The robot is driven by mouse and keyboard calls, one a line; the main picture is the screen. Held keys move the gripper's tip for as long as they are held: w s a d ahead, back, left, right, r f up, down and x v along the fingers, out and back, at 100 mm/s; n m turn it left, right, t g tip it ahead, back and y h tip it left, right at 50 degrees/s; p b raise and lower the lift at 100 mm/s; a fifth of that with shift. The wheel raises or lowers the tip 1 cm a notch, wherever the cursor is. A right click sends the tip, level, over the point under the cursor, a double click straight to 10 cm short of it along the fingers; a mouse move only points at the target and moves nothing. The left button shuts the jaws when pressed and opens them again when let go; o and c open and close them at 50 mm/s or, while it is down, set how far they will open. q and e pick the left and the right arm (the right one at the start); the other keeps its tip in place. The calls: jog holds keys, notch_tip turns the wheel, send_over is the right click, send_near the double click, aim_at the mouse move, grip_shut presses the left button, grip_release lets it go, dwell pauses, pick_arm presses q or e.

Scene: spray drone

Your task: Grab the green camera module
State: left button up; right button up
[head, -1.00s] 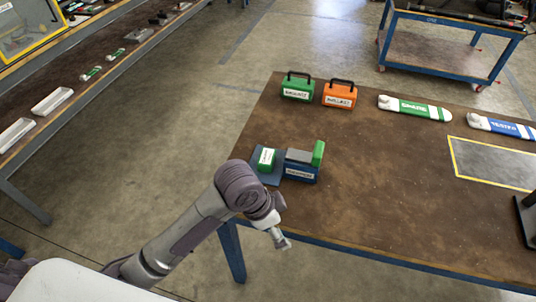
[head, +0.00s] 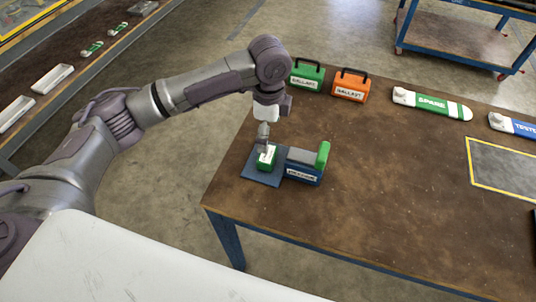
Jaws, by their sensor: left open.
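The green camera module (head: 267,160), a small green block with a white label, sits on a blue pad (head: 263,180) near the left end of the brown table. My left gripper (head: 265,147) points down right over the module, its fingertips at the module's top. The gripper is open; whether its fingers touch the module is too small to tell. My right gripper is not in view.
A blue and grey device with a green upright part (head: 304,164) stands just right of the pad. Green (head: 307,75) and orange (head: 350,86) ballast cases stand behind. A green-striped SPARE piece (head: 432,103) lies farther right. The table's middle is clear.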

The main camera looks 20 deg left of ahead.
aim_at(267, 155)
pick_arm(q)
notch_tip(267, 155, down, 4)
jog(key=shift+f, duration=0.25)
jog(key=shift+s+a+f+p, duration=0.1)
jog(key=shift+f+p, duration=0.1)
jog(key=shift+f, duration=1.1)
jog(key=shift+a+f+p, duration=0.1)
jog(key=shift+f+p, duration=0.05)
jog(key=shift+f, duration=1.15)
jog(key=c, duration=1.2)
